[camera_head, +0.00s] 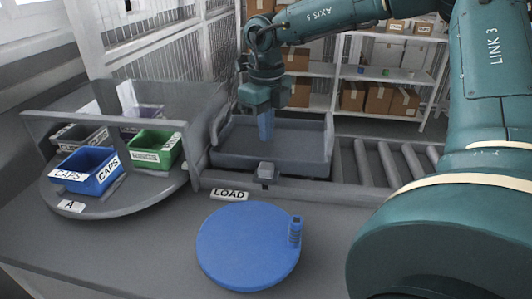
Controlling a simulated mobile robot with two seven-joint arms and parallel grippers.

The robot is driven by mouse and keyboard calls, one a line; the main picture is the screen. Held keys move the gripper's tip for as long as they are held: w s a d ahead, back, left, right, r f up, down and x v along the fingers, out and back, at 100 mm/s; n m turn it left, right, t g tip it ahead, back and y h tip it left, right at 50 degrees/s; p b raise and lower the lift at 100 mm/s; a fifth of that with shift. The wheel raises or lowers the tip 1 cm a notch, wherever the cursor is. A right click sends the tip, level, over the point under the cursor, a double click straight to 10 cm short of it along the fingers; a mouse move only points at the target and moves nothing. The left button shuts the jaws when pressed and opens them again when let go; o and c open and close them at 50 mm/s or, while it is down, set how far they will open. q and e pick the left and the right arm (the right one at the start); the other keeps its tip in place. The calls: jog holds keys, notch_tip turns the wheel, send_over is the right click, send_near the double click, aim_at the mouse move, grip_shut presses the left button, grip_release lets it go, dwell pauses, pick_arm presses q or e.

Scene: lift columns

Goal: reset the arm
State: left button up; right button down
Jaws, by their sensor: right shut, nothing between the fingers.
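My right arm comes in from the right in the head view and reaches across to the middle. My right gripper (266,137) points down with its blue fingers together and nothing between them. It hangs over the grey open tray (325,150) behind the work surface; its exact height above the tray floor is hard to tell. My left gripper is out of view.
A turntable (150,203) at left carries blue (88,172) and green (155,150) bins. Rollers (385,165) lie right of the tray; shelves (345,105) stand behind.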

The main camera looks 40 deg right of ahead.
jog(key=shift+r+p, duration=0.35)
jog(key=shift+r, duration=0.7)
